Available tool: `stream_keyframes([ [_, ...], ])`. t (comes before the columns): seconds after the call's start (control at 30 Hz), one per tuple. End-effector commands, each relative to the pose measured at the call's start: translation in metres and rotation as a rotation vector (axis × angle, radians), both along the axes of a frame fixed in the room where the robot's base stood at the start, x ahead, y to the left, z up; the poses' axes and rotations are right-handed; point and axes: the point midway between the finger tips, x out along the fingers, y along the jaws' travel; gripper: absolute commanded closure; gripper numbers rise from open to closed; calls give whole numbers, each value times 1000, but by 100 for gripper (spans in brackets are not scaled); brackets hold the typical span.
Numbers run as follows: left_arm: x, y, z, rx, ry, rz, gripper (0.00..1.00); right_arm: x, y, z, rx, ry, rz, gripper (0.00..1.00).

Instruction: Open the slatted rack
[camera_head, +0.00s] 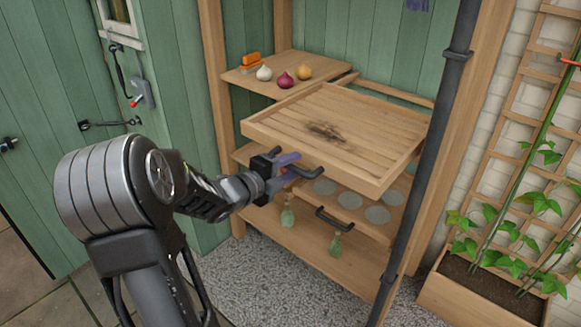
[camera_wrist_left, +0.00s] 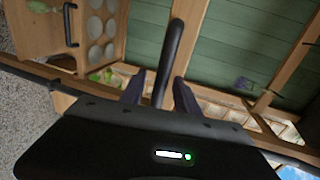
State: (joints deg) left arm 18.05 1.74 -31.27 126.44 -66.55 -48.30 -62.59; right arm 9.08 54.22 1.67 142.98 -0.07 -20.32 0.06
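The slatted rack (camera_head: 375,125) is a wooden tray with a dark stain on its slats. It stands well out from the wooden shelf unit. Its dark handle (camera_head: 312,173) is at the front edge and also shows as a black bar in the left wrist view (camera_wrist_left: 172,55). My left gripper (camera_head: 291,166) is at the handle, just below the rack's front edge. In the wrist view its two purple fingers (camera_wrist_left: 160,92) stand apart on either side of the bar, with visible gaps. My right gripper is not in view.
A lower board with pale round discs (camera_head: 377,215) and its own dark handle (camera_head: 333,221) is under the rack. Green bottles (camera_head: 287,217) stand below. Onions (camera_head: 285,80) lie on the upper shelf. A dark pipe (camera_head: 425,165) runs close on the right.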

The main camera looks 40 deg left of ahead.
Motion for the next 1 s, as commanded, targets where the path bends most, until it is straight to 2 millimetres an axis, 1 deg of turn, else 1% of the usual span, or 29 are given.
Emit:
stream_keyframes([
  [0.23,0,0,0,0,-1,0,62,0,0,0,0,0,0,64],
  [0.33,-5,1,2,-1,-2,2,62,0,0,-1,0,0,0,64],
  [0.47,-20,1,5,1,-3,3,62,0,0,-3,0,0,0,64],
  [0.7,-59,0,13,0,-3,4,62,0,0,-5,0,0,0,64],
  [0.8,-70,-1,15,1,-2,3,62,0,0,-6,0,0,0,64],
  [0.9,-76,-2,16,-1,-1,1,62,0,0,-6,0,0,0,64],
  [1.0,-77,-2,16,-1,0,-1,62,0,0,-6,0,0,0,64],
])
